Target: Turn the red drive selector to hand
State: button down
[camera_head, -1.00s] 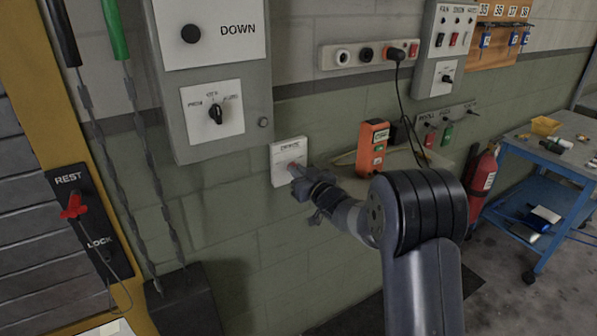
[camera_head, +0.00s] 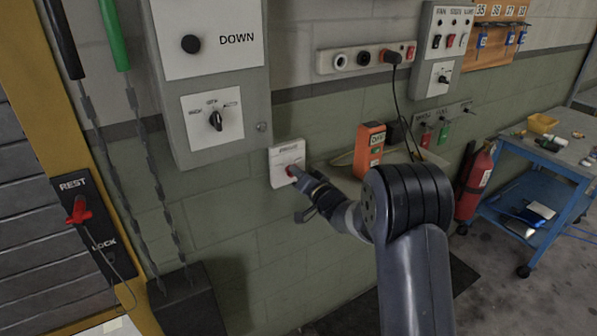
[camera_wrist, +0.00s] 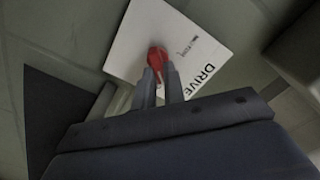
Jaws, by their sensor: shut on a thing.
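The red drive selector (camera_head: 292,171) is a knob on a small white plate (camera_head: 278,160) on the green wall. In the wrist view the red knob (camera_wrist: 157,58) sits on the white plate (camera_wrist: 125,52), which bears the word DRIVE and smaller print too fine to read. My gripper (camera_wrist: 160,76) has both fingers at the knob, shut on it, one finger on each side. In the head view my gripper (camera_head: 302,179) reaches the plate from the right and hides part of the knob. The knob's exact setting cannot be read.
A grey box with a DOWN button (camera_head: 190,44) and a black rotary switch (camera_head: 216,121) is above left. An orange device (camera_head: 369,148) stands on a shelf to the right. A red REST/LOCK lever (camera_head: 79,211) is at far left. A blue trolley (camera_head: 545,190) stands right.

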jog(key=shift+m, duration=0.5)
jog(key=c, duration=1.5)
grip_release()
jog(key=b+v, duration=0.1)
jog(key=v, duration=0.9)
jog(key=shift+s+d+b, duration=0.3)
jog(key=shift+b, duration=0.1)
jog(key=shift+w, duration=0.1)
